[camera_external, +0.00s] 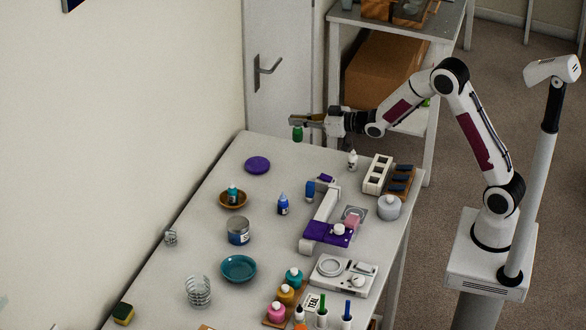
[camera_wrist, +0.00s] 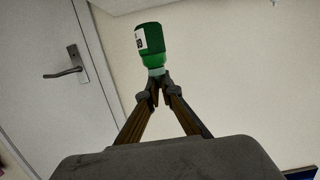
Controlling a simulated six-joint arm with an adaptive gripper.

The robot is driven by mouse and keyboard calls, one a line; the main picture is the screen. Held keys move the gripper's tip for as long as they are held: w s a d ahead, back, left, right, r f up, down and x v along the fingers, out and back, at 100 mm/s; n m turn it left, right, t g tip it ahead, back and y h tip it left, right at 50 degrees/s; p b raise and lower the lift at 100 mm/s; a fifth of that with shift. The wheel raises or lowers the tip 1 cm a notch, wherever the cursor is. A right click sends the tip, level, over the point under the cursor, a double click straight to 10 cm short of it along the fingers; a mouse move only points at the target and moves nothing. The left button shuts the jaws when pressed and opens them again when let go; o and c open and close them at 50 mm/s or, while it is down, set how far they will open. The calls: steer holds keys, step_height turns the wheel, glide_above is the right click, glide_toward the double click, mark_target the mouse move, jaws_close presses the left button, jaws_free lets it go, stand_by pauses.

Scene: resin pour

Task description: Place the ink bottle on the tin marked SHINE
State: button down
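My gripper (camera_external: 293,120) is shut on a small green bottle (camera_external: 298,133) with a white label, seemingly the ink bottle. It is held high, by the far end of the table. In the wrist view the fingertips (camera_wrist: 156,86) pinch the pale neck or cap end of the green bottle (camera_wrist: 152,45). The bottle is clear of any surface. A round silver and dark-blue tin (camera_external: 238,231) stands on the left half of the table, well away from my gripper. Its lettering is too small to read, so I cannot tell whether it says SHINE.
Around the tin are a brown bowl (camera_external: 233,200) holding a teal bottle, a blue bottle (camera_external: 283,205), a teal dish (camera_external: 238,269) and a wire coil (camera_external: 199,292). A purple disc (camera_external: 257,165) lies farther back. A purple-and-white device (camera_external: 325,232) stands to the right.

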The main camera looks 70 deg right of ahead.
steer(key=w+a+r+n+g+y, duration=0.1)
steer(key=a+r+n+y, duration=0.1)
steer(key=a, duration=1.1)
steer(key=w+a+r+n+g+y, duration=0.1)
steer(key=a+r+n+y, duration=0.1)
steer(key=a, duration=1.1)
steer(key=w+a+r+n+g+y, duration=0.1)
steer(key=a+y, duration=0.4)
steer(key=a, duration=0.9)
steer(key=w+r+n, duration=0.1)
steer(key=n, duration=0.1)
steer(key=shift+r+n+g+y, duration=0.25)
steer(key=shift+n+g+y, duration=0.05)
steer(key=shift+n, duration=0.1)
glide_above(238, 223)
step_height(238, 223, down, 6)
steer(key=shift+f, duration=0.15)
steer(key=shift+a, duration=0.1)
steer(key=shift+f, duration=1.85)
steer(key=shift+f, duration=0.15)
